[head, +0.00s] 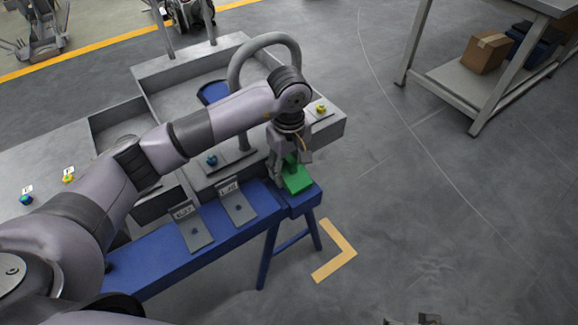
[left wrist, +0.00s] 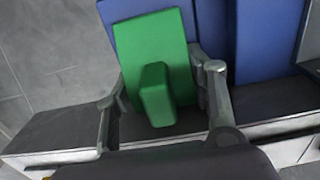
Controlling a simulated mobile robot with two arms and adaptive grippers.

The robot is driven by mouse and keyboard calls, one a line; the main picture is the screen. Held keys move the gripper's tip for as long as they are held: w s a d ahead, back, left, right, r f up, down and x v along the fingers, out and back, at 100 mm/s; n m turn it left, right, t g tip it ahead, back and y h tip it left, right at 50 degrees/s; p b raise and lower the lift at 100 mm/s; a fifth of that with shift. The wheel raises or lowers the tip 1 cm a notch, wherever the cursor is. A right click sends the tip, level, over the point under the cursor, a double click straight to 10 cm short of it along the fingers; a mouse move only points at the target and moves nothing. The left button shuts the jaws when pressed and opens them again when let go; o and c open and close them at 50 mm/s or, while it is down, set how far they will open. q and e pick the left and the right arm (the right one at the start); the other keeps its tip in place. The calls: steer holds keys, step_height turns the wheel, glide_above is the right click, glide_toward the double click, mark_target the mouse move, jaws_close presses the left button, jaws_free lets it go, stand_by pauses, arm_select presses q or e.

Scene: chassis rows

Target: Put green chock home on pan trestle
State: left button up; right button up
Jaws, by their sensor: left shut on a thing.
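The green chock (head: 297,181) is at the right end of the blue trestle (head: 150,262) in the head view. My left gripper (head: 291,163) points down and is shut on the chock. In the left wrist view the green chock (left wrist: 155,60), with its raised green block, lies between the two fingers of my left gripper (left wrist: 163,95). Blue surface shows behind it there. I cannot tell whether the chock rests on the trestle or hangs just above it. A small grey part at the bottom edge of the head view may be my right gripper (head: 428,319).
Two grey plates with tags, one left (head: 191,228) and one right (head: 236,203), lie on the trestle. A grey bench (head: 325,128) with a curved pipe (head: 268,40) stands behind. A shelf (head: 455,82) with a cardboard box (head: 485,53) is at upper right. Floor at right is clear.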

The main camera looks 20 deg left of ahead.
arm_select(q)
steer(key=shift+f, duration=0.15)
arm_select(e)
steer(key=shift+v, duration=1)
arm_select(q)
steer(key=o, duration=1.4)
arm_select(e)
steer(key=shift+f, duration=0.1)
arm_select(q)
step_height(320, 180, up, 12)
